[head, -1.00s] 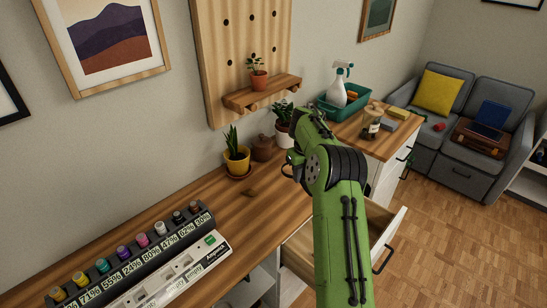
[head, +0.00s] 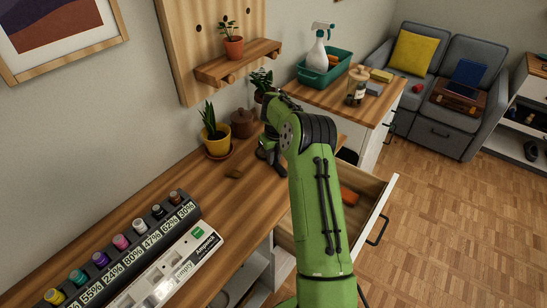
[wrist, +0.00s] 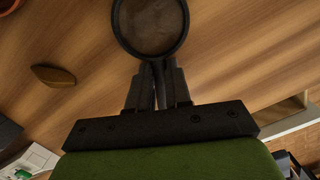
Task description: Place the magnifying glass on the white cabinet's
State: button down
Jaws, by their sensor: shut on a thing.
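The magnifying glass shows in the wrist view as a dark round rim (wrist: 181,42) around a brownish lens. My gripper (wrist: 157,72) is shut on its handle, with the rim beyond the fingertips. In the head view my gripper (head: 268,152) is above the desk near the plants, and the magnifying glass is hard to make out there. The white cabinet (head: 371,150) stands beyond the desk to the right, with a wooden top (head: 332,83). My gripper is apart from this top, on its near left side.
On the cabinet top are a teal bin (head: 322,74) with a spray bottle, a jar (head: 357,87) and sponges. A drawer (head: 372,212) stands open with an orange thing inside. A yellow pot (head: 216,143) and a small brown piece (head: 234,173) are on the desk.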

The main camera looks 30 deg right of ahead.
jog(key=c, duration=1.5)
grip_release()
jog(key=shift+f, duration=0.1)
jog(key=o, duration=0.4)
jog(key=shift+o, duration=0.2)
